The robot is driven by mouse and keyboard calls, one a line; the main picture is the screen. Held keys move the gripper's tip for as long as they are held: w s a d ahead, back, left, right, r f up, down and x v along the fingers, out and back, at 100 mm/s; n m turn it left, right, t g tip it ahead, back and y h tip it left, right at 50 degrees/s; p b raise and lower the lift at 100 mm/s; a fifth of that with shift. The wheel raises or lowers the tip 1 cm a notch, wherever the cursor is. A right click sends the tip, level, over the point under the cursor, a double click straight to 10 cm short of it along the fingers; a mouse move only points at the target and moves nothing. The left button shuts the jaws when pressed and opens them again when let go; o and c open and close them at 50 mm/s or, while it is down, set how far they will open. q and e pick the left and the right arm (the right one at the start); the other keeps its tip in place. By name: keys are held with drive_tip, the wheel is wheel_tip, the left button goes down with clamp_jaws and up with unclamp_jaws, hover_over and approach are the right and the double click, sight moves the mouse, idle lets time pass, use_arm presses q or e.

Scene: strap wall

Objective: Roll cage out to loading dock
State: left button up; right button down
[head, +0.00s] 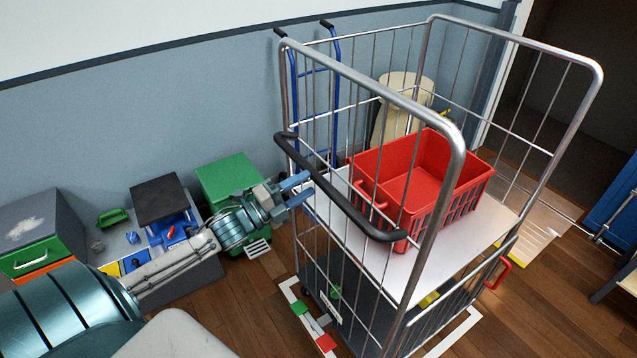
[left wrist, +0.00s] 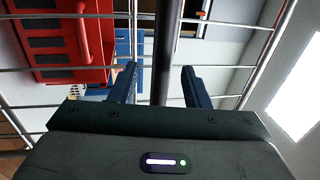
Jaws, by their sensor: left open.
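The roll cage (head: 455,145), a tall silver wire frame with a white shelf (head: 440,255), stands on the wood floor. A black push handle (head: 345,205) runs across its near side. A red crate (head: 415,185) sits on the shelf; it also shows in the left wrist view (left wrist: 62,50). My left gripper (head: 305,188) is open at the left part of the handle. In the left wrist view a dark bar (left wrist: 165,60) runs between the two open fingers (left wrist: 160,85); I cannot tell if they touch it. My right gripper is not in view.
A blue hand truck (head: 318,70) and a beige drum (head: 405,95) stand by the wall behind the cage. A low bench with boxes and tools (head: 200,260) is at left. A dark doorway (head: 575,110) opens at the upper right. White tape (head: 290,290) marks the floor around the cage.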

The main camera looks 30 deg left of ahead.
sight(312, 179)
use_arm(q)
drive_tip(key=x, duration=0.1)
drive_tip(key=p+x, duration=0.1)
drive_tip(key=x, duration=0.1)
drive_tip(key=shift+a+r, duration=0.15)
drive_tip(key=shift+r, duration=0.15)
drive_tip(key=shift+w+d+p, duration=0.25)
drive_tip(key=shift+w+p, duration=0.05)
drive_tip(key=shift+w, duration=0.2)
drive_tip(key=shift+w+d, duration=0.15)
drive_tip(key=shift+w, duration=0.15)
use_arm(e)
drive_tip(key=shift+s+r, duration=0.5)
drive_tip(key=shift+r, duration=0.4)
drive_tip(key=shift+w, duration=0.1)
use_arm(q)
clamp_jaws()
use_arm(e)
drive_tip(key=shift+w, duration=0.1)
